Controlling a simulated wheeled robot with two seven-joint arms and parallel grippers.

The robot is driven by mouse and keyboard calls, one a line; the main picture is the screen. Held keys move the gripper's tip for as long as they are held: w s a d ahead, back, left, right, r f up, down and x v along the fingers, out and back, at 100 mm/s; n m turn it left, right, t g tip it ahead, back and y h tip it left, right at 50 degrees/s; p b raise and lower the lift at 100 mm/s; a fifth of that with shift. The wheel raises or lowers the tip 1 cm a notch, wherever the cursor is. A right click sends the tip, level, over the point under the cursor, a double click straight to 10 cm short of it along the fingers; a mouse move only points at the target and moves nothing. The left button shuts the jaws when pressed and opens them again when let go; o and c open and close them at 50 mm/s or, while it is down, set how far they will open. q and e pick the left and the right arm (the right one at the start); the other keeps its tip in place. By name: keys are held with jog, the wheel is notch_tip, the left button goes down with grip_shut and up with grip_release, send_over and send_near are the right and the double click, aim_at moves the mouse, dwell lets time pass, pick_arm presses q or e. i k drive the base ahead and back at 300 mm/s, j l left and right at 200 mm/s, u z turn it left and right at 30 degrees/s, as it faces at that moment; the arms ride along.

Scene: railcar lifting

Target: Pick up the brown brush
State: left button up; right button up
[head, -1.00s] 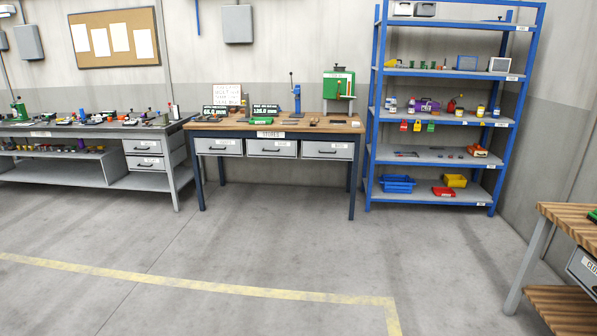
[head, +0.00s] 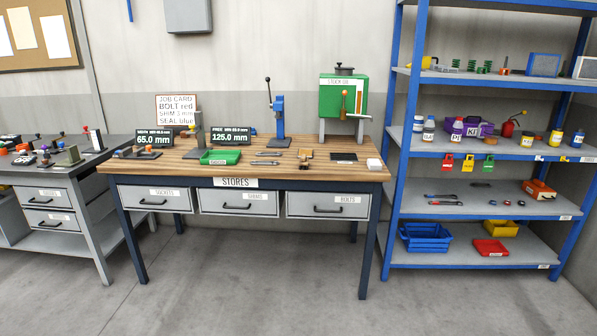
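A small brown item (head: 305,155) that looks like the brush lies on the wooden top of the stores table (head: 230,172), right of centre. It has a light brown block and a darker part, but it is too small to make out fully. Dark slim tools (head: 266,158) lie to its left and a dark flat pad (head: 344,157) to its right. Neither of my grippers shows in the head view.
A green tray (head: 220,157), a blue press (head: 279,120) and a green cabinet (head: 343,97) stand on the table. A blue shelf rack (head: 398,140) is at the right, a grey bench (head: 62,178) at the left. The floor in front is clear.

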aim_at(303, 162)
jog(key=i+l, duration=0.1)
jog(key=i, duration=2)
jog(key=j+u, duration=0.05)
jog(key=j, duration=0.05)
